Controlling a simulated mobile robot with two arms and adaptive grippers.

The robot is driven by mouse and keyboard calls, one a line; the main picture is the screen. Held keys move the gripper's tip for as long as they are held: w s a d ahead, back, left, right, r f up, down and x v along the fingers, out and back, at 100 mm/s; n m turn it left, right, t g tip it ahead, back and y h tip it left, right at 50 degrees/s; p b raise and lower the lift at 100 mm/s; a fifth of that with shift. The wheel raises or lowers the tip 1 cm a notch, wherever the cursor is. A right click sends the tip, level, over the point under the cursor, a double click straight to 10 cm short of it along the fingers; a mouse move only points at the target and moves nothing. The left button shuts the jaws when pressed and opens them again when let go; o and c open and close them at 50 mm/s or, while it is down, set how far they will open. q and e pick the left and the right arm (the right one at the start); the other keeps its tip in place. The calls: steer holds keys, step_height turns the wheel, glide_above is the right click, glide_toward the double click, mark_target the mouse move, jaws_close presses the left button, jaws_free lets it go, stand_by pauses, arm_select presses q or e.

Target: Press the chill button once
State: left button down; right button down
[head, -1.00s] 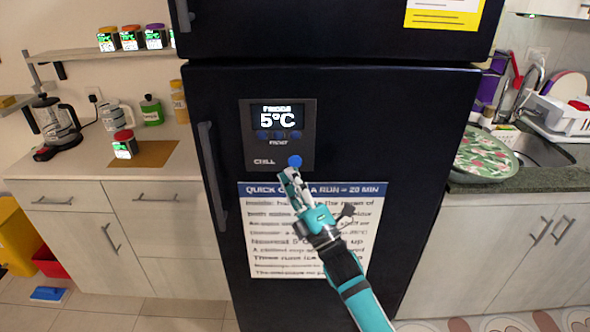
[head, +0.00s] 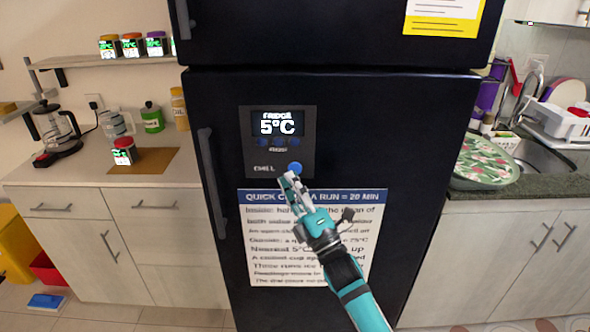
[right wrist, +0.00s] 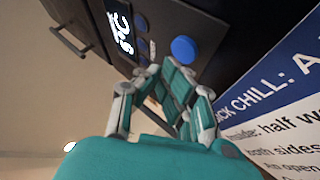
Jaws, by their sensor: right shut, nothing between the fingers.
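The fridge's control panel (head: 262,150) is a dark grey plate on the black door, and its display (head: 277,124) reads 5°C. The chill button (head: 295,168) is a round blue knob at the panel's lower right, beside the word CHILL. It also shows in the right wrist view (right wrist: 183,48). My right gripper (head: 290,178) is shut and empty, with its fingertips just below the chill button in the head view. In the right wrist view the fingertips (right wrist: 160,68) appear a little short of the button, and I see no clear contact. My left gripper is not in view.
A white and blue instruction sheet (head: 313,245) is on the door behind my right arm. A vertical door handle (head: 211,180) is at the left. Small blue buttons (head: 279,142) sit under the display. Counters flank the fridge.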

stand_by(0.6)
steer(key=shift+w+b, duration=0.4)
steer(key=shift+w, duration=0.05)
steer(key=shift+w+b, duration=0.4)
stand_by(0.5)
steer(key=shift+s, duration=0.15)
steer(key=shift+s+p, duration=0.45)
steer(key=shift+s, duration=0.25)
